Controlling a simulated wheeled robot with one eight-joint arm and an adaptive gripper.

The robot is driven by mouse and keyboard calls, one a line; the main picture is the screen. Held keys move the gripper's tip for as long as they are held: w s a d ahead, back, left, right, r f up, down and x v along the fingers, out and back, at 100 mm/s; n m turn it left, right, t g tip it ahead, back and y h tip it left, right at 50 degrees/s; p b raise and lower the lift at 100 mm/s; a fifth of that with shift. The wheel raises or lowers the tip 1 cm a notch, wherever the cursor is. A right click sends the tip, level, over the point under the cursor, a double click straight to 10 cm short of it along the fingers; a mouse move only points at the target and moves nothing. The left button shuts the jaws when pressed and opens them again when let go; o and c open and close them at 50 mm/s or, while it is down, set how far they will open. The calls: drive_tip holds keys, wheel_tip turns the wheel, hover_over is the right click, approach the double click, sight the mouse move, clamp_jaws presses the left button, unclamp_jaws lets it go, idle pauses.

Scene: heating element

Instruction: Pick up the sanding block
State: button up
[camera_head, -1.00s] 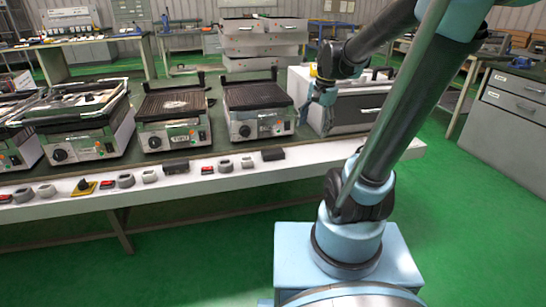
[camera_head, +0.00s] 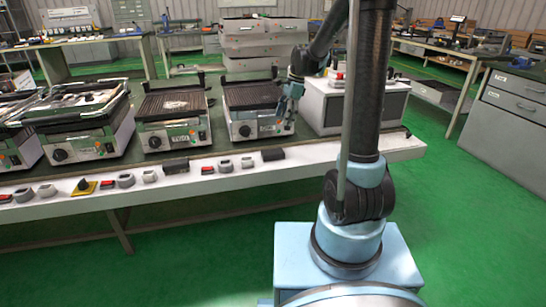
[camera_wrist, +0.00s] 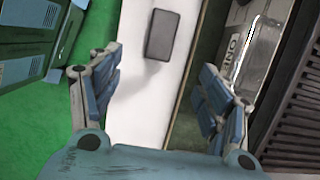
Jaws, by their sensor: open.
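A dark grey rectangular block, which looks like the sanding block (camera_head: 273,154), lies on the white front strip of the bench below the right-hand grill. A similar dark block (camera_head: 176,166) lies further left on the strip, and I cannot tell the two apart by kind. In the wrist view one dark block (camera_wrist: 161,35) lies on the white strip, beyond and between my fingertips. My gripper (camera_head: 287,107) is open and empty, above the bench in front of the right-hand grill; it also shows in the wrist view (camera_wrist: 159,68).
Several contact grills, one of them the right-hand grill (camera_head: 253,97), stand in a row behind the strip. Grey knobs (camera_head: 225,165), red switches (camera_head: 207,170) and a yellow-based switch (camera_head: 84,186) lie along the strip. A white-and-grey box (camera_head: 355,105) stands at the bench's right end.

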approach(274, 151)
drive_tip(key=x, duration=0.5)
drive_tip(key=shift+s, duration=0.1)
drive_tip(key=shift+x, duration=2.45)
drive_tip(key=shift+a, duration=0.1)
drive_tip(key=c, duration=1.2)
